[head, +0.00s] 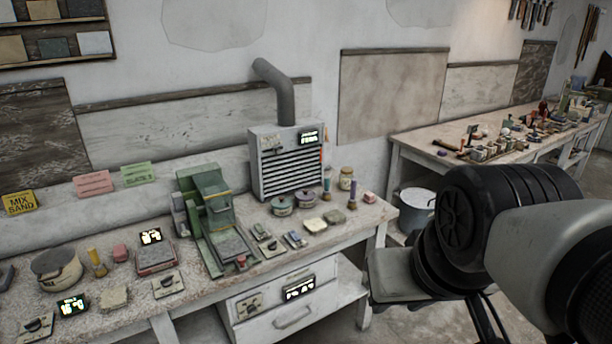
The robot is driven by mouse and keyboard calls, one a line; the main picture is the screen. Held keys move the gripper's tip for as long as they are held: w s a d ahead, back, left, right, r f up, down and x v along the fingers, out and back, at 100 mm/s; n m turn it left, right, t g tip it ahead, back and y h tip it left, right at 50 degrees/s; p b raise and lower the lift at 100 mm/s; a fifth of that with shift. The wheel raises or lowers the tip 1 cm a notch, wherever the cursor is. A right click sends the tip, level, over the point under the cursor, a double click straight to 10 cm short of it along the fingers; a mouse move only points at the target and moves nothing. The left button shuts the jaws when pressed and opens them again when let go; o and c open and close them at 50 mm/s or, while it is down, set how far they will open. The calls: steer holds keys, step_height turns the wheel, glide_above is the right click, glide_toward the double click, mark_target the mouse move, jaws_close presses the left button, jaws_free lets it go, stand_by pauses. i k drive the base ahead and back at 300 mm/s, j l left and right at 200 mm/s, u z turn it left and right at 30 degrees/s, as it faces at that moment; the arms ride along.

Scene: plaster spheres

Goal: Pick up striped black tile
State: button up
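I cannot single out the striped black tile with certainty. Small pale plates with dark marks lie on the left workbench (345,232): one plate (167,286) near the front edge, one (36,327) at the lower left, and one (270,247) right of the green machine. Their patterns are too small to read. My arm fills the right side, in front of the floor beyond the bench's right end. Dark slender parts, perhaps of my gripper (484,318), show under it at the bottom edge. Their opening cannot be made out, and no held object shows.
A green machine (207,222) and a grey vented unit (286,165) with a pipe stand on the bench. Pots, jars and blocks crowd the top. A bucket (416,207) stands between this bench and a cluttered second bench (420,146). Dark streaked panels (35,125) hang on the wall.

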mark_target(334, 217)
steer(key=i+l+u, duration=0.25)
steer(key=i+l, duration=0.15)
steer(key=i+l+u, duration=0.25)
steer(key=i+l, duration=0.25)
steer(key=i+l+u, duration=0.25)
steer(key=i+l, duration=0.25)
steer(key=i+l+u, duration=0.2)
steer(key=i+l, duration=0.2)
steer(key=l, duration=0.3)
